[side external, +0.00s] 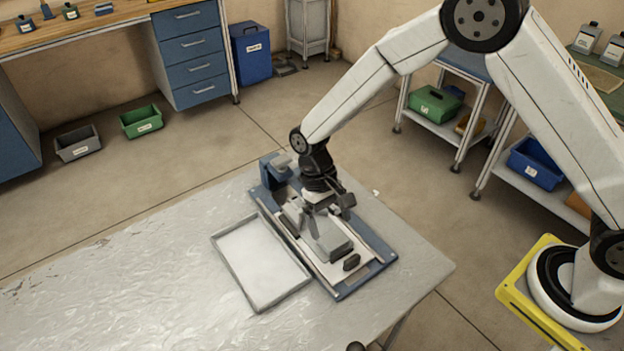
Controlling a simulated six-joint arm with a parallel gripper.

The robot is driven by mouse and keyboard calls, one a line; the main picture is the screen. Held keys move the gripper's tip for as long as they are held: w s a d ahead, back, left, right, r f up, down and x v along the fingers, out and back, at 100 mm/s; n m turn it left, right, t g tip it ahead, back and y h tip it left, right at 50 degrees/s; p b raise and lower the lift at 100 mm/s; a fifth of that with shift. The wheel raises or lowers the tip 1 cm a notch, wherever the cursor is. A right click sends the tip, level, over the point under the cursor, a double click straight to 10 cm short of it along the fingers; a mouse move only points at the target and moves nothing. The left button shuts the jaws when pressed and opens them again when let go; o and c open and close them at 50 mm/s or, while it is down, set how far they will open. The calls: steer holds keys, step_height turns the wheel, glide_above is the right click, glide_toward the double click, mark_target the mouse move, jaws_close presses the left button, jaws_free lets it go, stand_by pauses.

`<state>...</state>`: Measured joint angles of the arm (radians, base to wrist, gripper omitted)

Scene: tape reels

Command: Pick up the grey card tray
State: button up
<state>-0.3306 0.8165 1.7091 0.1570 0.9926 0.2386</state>
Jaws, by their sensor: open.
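A shallow rectangular tray (262,262) with a grey rim and pale, empty floor lies on the table, left of a blue board. It looks like the grey card tray. My gripper (322,212) is over the blue board (374,245), right of the tray and apart from it. It points down with its jaws open. A grey block (332,243) sits just below and in front of the jaws, over the white plate of the board. Whether the jaws touch this block, I cannot tell, since the fingers partly overlap it.
The metal table (130,290) is clear to the left of the tray. A blue upright fixture (268,172) stands at the board's back corner. A small dark piece (351,262) lies near the board's front. The table's right edge is close to the board.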

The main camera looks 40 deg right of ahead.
mark_target(335, 240)
steer(key=shift+x, duration=2.35)
steer(key=shift+r, duration=0.1)
steer(key=c, duration=1.3)
steer(key=shift+r, duration=0.1)
